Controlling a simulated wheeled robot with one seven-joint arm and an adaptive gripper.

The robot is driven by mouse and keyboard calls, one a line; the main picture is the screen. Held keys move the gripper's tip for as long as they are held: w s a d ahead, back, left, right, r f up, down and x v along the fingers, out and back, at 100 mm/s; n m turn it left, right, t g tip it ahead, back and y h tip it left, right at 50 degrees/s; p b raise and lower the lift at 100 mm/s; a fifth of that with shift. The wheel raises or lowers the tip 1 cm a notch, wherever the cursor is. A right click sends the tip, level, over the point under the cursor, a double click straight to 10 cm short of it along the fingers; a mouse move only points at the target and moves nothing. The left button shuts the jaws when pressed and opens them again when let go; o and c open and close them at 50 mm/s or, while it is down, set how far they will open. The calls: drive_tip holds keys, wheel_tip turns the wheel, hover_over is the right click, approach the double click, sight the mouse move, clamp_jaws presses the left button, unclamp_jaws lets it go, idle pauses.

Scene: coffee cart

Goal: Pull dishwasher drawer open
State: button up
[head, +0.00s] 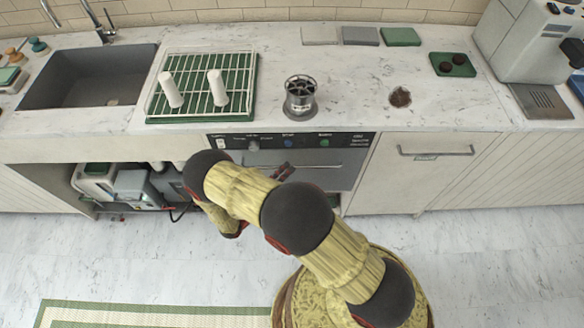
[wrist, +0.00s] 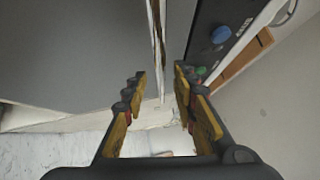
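The dishwasher is built in under the counter, with a dark control panel (head: 325,140) and a grey steel front (head: 340,180). A thin horizontal handle (head: 325,166) crosses the front, partly hidden by my arm. The front looks closed. In the wrist view, the grey front (wrist: 80,50) fills the left and the panel with blue and green knobs (wrist: 221,35) is at the right. A narrow bar-like strip (wrist: 155,40), seemingly the handle, runs between them. My gripper (wrist: 160,75) is open, its fingers on either side of the strip's line. I cannot tell whether they touch it.
Left of the dishwasher is an open bay with machinery (head: 135,185). At its right is a cabinet door with a bar handle (head: 436,152).

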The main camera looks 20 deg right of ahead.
drive_tip(key=shift+x, duration=1.55)
drive_tip(key=shift+c, duration=0.7)
clamp_jaws()
